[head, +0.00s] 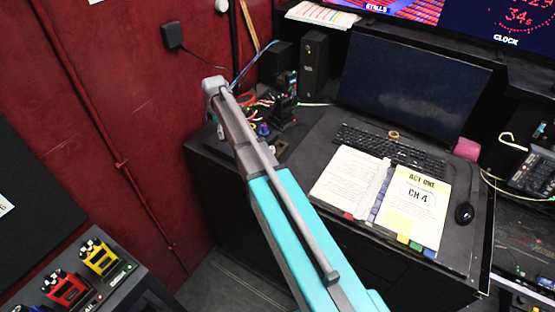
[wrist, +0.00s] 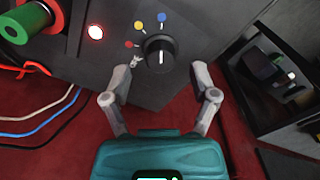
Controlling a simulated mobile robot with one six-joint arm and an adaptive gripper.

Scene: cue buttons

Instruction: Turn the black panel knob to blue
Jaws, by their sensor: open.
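In the wrist view the black knob (wrist: 159,54) sits on a dark grey panel (wrist: 200,22). A short, nearly vertical white line marks its face; I cannot tell which end is the pointer. Around the knob are a red dot (wrist: 129,44) at left, a yellow dot (wrist: 139,25) at upper left and a blue dot (wrist: 162,16) above. My gripper (wrist: 166,65) is open, with one finger to each side of the knob. The left fingertip is close to the knob's lower left; contact is unclear. The right finger stands apart. My arm covers part of the desk in the head view.
A lit red lamp (wrist: 95,32) and a green spool-like part (wrist: 22,20) are left of the knob. Cables (wrist: 45,118) hang lower left.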

